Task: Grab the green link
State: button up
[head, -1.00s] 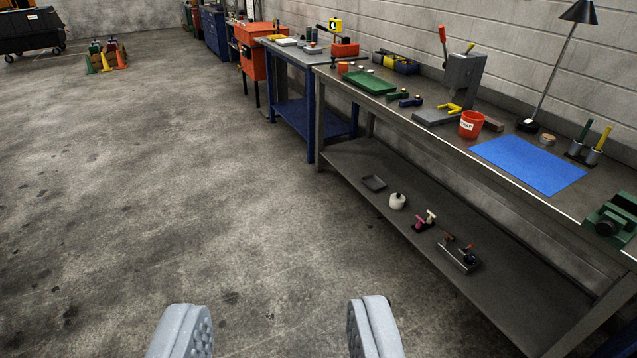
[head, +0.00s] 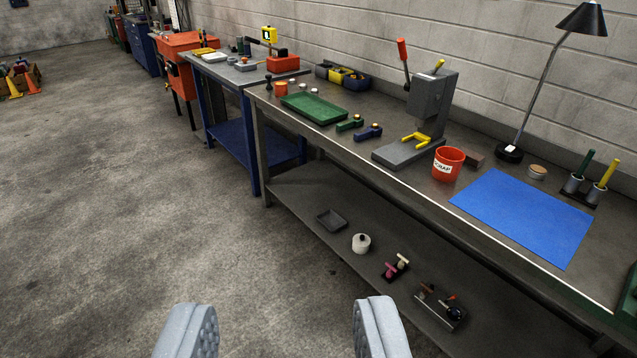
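A small green link (head: 350,124) lies on the grey workbench top (head: 330,150), between the green tray and a dark blue link (head: 368,132) of similar shape. A yellow, fork-like piece (head: 416,139) sits on the base of the grey press to their right. My gripper (head: 285,335) is open and empty at the bottom of the view, over the floor in front of the bench. It is well short of the link and touches nothing.
The green tray (head: 314,108) lies left of the link. The grey press (head: 428,110), red scrap cup (head: 447,164) and blue mat (head: 524,216) stand or lie to the right. The lower shelf (head: 300,190) holds several small things.

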aim_at(350, 122)
jog(key=z, duration=0.15)
jog(key=i, duration=1.2)
jog(key=z, duration=0.2)
